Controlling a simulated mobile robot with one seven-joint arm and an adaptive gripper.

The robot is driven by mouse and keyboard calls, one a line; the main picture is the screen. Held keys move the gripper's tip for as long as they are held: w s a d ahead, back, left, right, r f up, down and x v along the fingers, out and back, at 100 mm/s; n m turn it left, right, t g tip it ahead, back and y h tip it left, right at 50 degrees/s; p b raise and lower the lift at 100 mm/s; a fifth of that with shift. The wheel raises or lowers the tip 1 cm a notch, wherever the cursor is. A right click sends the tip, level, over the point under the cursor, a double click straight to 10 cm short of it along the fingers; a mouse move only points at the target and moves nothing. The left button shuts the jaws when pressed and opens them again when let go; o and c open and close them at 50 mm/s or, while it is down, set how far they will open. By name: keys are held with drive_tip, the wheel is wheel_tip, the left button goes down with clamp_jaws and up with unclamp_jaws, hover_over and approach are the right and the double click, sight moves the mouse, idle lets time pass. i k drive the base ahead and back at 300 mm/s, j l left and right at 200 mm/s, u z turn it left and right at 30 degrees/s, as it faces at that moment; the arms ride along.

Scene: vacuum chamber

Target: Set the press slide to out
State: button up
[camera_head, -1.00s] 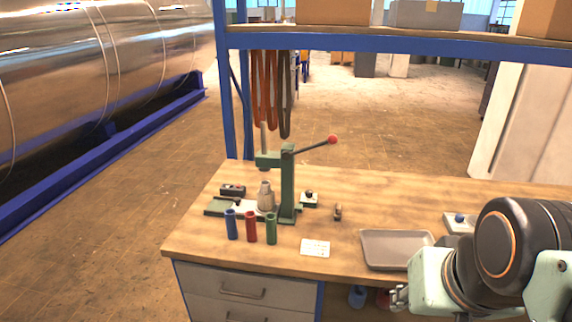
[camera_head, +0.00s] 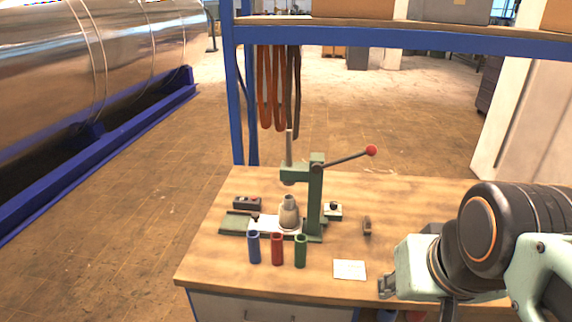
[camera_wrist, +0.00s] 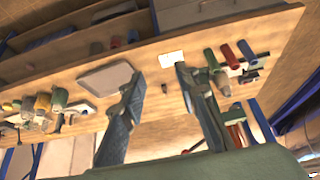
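A green arbor press (camera_head: 315,200) with a red-knobbed lever (camera_head: 371,151) stands upright on the wooden workbench. At its base, a pale slide plate (camera_head: 264,224) with a small dark knob (camera_head: 254,217) lies left of a grey stepped part (camera_head: 289,214), which sits under the ram. I cannot tell exactly how far the slide is in or out. My gripper (camera_head: 386,286) is at the bench's front right, apart from the press. In the wrist view my gripper (camera_wrist: 158,75) has its fingers spread, with nothing between them.
Blue (camera_head: 254,247), red (camera_head: 277,249) and green (camera_head: 300,251) cylinders stand in front of the press. A control box (camera_head: 247,203) is behind left, a white card (camera_head: 349,269) front right. A blue shelf beam (camera_head: 400,37) crosses above. A tray (camera_wrist: 105,78) shows in the wrist view.

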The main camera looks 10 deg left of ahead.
sight(263, 223)
drive_tip(key=i+j, duration=0.2)
drive_tip(key=j, duration=0.2)
drive_tip(key=i+j, duration=0.15)
drive_tip(key=j, duration=0.2)
drive_tip(key=j+u, duration=0.3)
drive_tip(key=j, duration=0.2)
drive_tip(key=i+l+z, duration=0.1)
drive_tip(key=i+z, duration=0.2)
